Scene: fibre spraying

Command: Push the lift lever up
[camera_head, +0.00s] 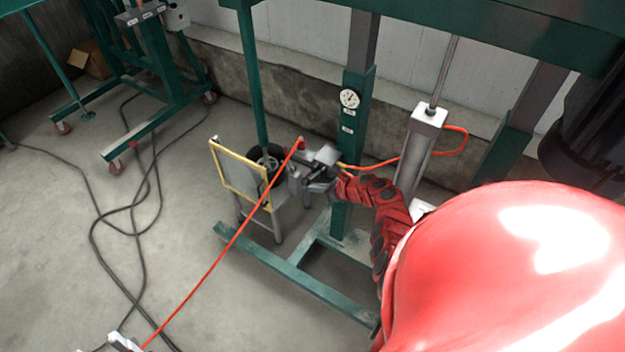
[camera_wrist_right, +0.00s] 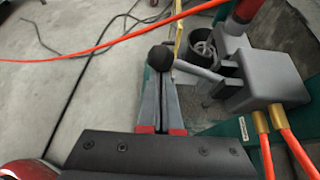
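The lift lever is a thin grey rod with a round black knob (camera_wrist_right: 161,58), joined to a grey valve block (camera_wrist_right: 268,82) in the right wrist view. In the head view the grey valve block (camera_head: 325,155) sits by the green post, and the lever is too small to make out clearly. My right gripper (camera_wrist_right: 161,75) has its two grey fingers close together, with only a narrow gap. Its tips are right at the knob; I cannot tell whether they touch it. In the head view my right gripper (camera_head: 312,185) is partly blended with the valve.
Orange hoses (camera_wrist_right: 285,140) leave the valve block; a taut orange hose (camera_head: 222,252) crosses the open floor. A yellow-edged metal stand (camera_head: 240,172) is left of the valve. Green frame beams (camera_head: 290,275) lie low around it. A grey cylinder (camera_head: 417,150) stands to the right.

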